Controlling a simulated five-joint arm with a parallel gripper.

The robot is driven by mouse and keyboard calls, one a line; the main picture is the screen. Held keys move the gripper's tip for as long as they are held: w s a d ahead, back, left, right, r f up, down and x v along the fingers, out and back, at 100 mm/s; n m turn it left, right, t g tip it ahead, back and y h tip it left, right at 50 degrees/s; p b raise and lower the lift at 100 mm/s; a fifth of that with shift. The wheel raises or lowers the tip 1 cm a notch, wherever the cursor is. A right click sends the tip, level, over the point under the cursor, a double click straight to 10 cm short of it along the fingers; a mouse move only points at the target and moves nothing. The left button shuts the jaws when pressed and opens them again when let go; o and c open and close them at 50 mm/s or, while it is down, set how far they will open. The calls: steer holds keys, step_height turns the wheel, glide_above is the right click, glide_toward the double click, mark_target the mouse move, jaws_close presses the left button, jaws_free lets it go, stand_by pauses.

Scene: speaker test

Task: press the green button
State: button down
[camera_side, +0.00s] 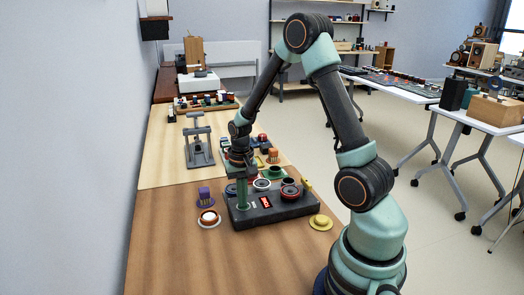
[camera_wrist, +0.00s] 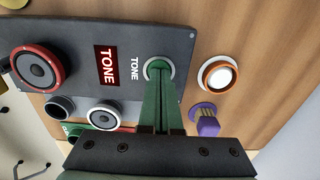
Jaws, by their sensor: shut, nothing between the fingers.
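A dark panel (camera_side: 285,209) lies on the wooden table and also shows in the wrist view (camera_wrist: 185,40). The green button (camera_wrist: 152,63), in a pale ring, is at the panel's edge. My gripper (camera_side: 242,207) points down over that end of the panel. Its green fingers (camera_wrist: 157,78) are shut and empty, with their tips at the button, covering part of it. I cannot tell how far down the button is. A red display (camera_wrist: 106,66) reading TONE is lit beside it. The side view shows the display small (camera_side: 266,202) and the button hidden by the fingers.
The panel bears a red-ringed speaker (camera_wrist: 38,68) and a white-ringed one (camera_wrist: 103,116). An orange-ringed white lamp (camera_wrist: 218,75) and a purple knob (camera_wrist: 204,120) stand beside it. A yellow disc (camera_side: 320,222) is at the right. A grey stand (camera_side: 198,145) is behind. The front table is clear.

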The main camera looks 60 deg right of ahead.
steer(key=shift+s+a+f, duration=0.15)
steer(key=shift+s+f, duration=0.15)
steer(key=shift+f, duration=0.25)
step_height(320, 180, up, 15)
steer(key=shift+w, duration=0.3)
stand_by(0.5)
steer(key=s+a+r+n+t, duration=0.2)
steer(key=s+a+r+n, duration=0.1)
steer(key=a, duration=0.4)
steer(key=s+a+r+n+t, duration=0.3)
steer(key=a+r+n, duration=0.1)
steer(key=a+n, duration=0.2)
steer(key=shift+s+a+t, duration=0.3)
steer(key=shift+s+a, duration=0.1)
steer(key=shift+a, duration=0.25)
